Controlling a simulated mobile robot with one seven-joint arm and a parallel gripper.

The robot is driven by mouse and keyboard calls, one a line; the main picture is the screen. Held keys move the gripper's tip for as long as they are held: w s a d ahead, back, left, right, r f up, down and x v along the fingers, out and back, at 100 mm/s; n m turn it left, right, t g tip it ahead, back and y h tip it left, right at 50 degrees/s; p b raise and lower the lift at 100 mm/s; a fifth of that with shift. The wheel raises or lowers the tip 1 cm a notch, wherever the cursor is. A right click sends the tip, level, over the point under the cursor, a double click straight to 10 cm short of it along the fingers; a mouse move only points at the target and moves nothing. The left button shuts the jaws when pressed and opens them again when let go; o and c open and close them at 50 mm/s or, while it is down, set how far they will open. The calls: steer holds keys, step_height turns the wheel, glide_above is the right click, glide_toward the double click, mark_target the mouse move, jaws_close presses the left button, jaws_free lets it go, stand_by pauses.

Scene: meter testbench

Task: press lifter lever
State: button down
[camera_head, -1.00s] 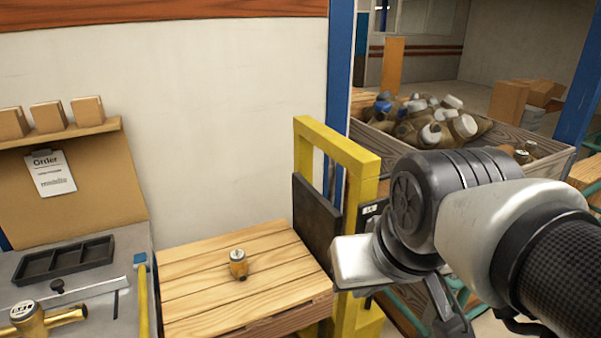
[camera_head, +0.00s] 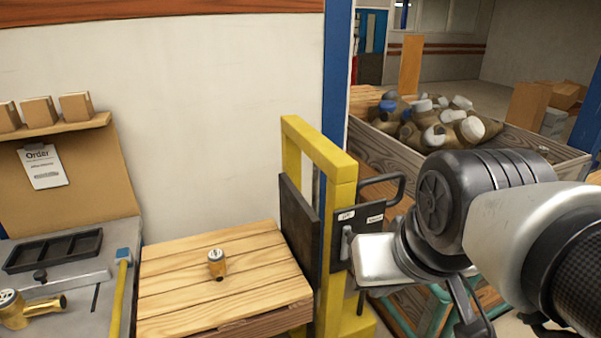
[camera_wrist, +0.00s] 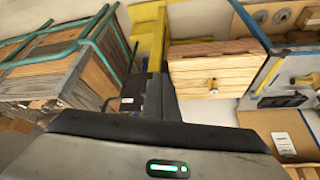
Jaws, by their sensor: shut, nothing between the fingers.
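The lifter (camera_head: 325,180) is a yellow frame with a dark plate beside a wooden pallet (camera_head: 220,280). On its right side is a dark control panel with two small white labels, a black looped handle and a small silver lever (camera_head: 347,243). The lever stands roughly upright, just left of my gripper's pale housing. The fingertips are hidden in the head view.
A brass meter (camera_head: 217,263) stands on the pallet. At left, a grey bench holds a black tray (camera_head: 53,250) and another brass meter (camera_head: 30,308). A wooden crate (camera_head: 390,150) full of meters is behind my arm at right. A blue post stands behind the lifter.

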steer(key=w+a+f+n+h+b, duration=0.1)
steer(key=w+a+f+b, duration=0.2)
steer(key=w+b, duration=0.5)
steer(key=w+a+f+n+t+h+b, duration=0.1)
steer(key=w+a+f+n+h+b, duration=0.1)
steer(key=w+b, duration=0.7)
step_height(320, 180, down, 3)
steer(key=shift+w+a+r+n+b, duration=0.15)
steer(key=shift+a+n+b, duration=0.15)
steer(key=shift+a+b, duration=0.4)
steer(key=w+d+f+b, duration=0.2)
steer(key=w+d+f, duration=0.4)
steer(key=w+f, duration=0.1)
steer(key=shift+w+d, duration=0.15)
steer(key=shift+d, duration=0.05)
steer(key=shift+d, duration=0.1)
